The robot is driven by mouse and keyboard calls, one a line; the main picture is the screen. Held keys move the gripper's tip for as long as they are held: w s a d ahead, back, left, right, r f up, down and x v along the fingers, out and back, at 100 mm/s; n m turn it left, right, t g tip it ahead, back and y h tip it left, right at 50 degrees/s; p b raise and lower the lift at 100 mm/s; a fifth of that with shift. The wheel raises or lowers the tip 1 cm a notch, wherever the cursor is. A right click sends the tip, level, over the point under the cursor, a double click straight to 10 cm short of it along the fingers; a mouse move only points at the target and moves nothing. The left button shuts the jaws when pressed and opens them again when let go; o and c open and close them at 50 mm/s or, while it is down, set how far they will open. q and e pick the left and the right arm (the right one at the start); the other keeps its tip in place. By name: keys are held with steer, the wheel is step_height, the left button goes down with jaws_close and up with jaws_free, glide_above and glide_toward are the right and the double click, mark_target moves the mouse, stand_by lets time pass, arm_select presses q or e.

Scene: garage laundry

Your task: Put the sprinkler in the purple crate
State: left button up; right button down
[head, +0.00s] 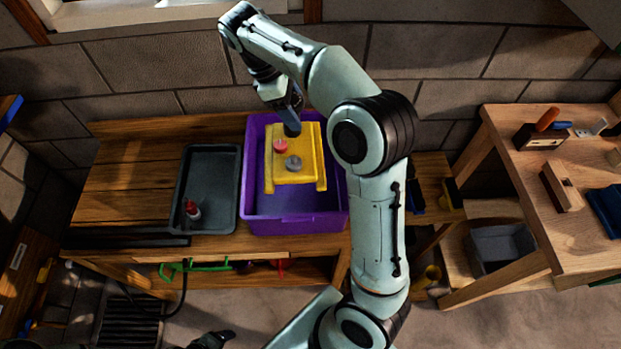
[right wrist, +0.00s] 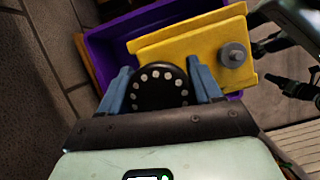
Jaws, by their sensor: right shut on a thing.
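The purple crate (head: 297,225) stands on the wooden bench, and its wall also shows in the right wrist view (right wrist: 102,50). My right gripper (head: 291,113) is over its far part, pointing down. In the right wrist view its blue fingers (right wrist: 161,88) are shut on a black round piece with a ring of pale dots, which I take for the sprinkler (right wrist: 160,86). In the head view the sprinkler (head: 292,129) is a small dark shape by the far edge of a yellow stand. Whether it touches the stand I cannot tell. My left gripper (head: 212,340) shows only as dark parts at the bottom edge.
The yellow stand (head: 307,175), with a red knob (head: 281,145) and a grey knob (head: 293,163), takes up much of the crate. A stone wall stands close behind. The bench's left part is clear.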

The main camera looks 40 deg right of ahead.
mark_target(275, 131)
steer(key=shift+s+f, duration=0.1)
steer(key=shift+f, duration=0.05)
step_height(275, 131, down, 20)
steer(key=shift+r+b, duration=0.25)
steer(key=shift+b, duration=0.05)
steer(key=shift+f, duration=0.2)
steer(key=shift+c, duration=0.9)
jaws_free()
steer(key=v, duration=1.2)
steer(key=shift+r, duration=0.2)
